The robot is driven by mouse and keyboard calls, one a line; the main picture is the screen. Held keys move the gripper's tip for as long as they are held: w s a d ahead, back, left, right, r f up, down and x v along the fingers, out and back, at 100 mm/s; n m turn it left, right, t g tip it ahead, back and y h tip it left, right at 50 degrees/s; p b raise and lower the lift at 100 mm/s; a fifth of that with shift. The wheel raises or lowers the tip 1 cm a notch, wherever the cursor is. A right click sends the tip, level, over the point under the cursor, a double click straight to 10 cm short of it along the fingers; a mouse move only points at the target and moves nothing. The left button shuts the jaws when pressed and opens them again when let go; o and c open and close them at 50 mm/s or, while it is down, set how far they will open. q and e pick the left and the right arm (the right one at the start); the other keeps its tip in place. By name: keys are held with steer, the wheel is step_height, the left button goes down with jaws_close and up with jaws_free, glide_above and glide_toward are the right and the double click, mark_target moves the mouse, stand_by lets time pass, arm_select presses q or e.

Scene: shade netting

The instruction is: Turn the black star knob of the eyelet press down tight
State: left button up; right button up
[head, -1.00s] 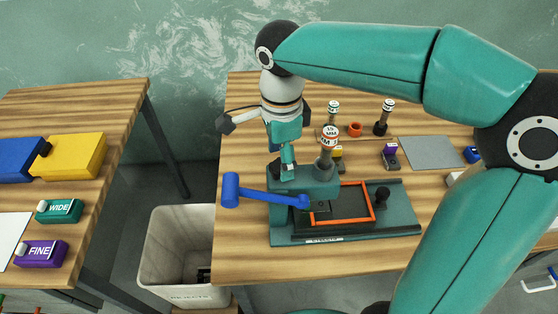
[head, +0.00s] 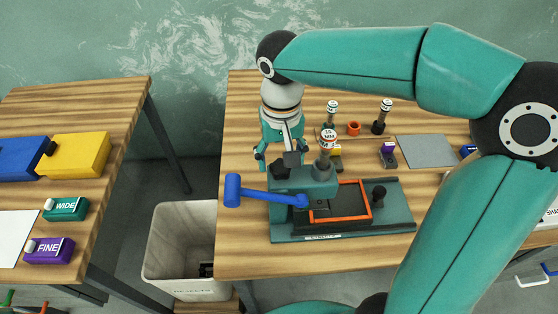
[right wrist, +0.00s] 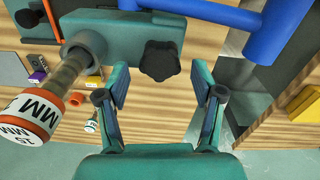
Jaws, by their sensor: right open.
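The teal eyelet press (head: 400,215) stands at the front of the right-hand table, with a blue lever (head: 250,194) reaching left. Its black star knob (right wrist: 160,61) shows on the press side in the right wrist view; a dark shape at the press's rear in the head view (head: 291,165) seems to be the same knob. My right gripper (right wrist: 161,78) is open, its two fingers apart on either side of the knob's line, with the knob just beyond the tips. It points down behind the press in the head view (head: 283,155). My left gripper is not in view.
A post with an orange-white "MM" label (head: 327,140) rises from the press beside the knob. A bin (head: 165,245) stands in the gap between tables.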

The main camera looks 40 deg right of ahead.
steer(key=shift+n, duration=0.3)
steer(key=shift+f, duration=0.15)
steer(key=shift+f+b, duration=1.15)
steer(key=shift+f, duration=0.1)
jaws_close()
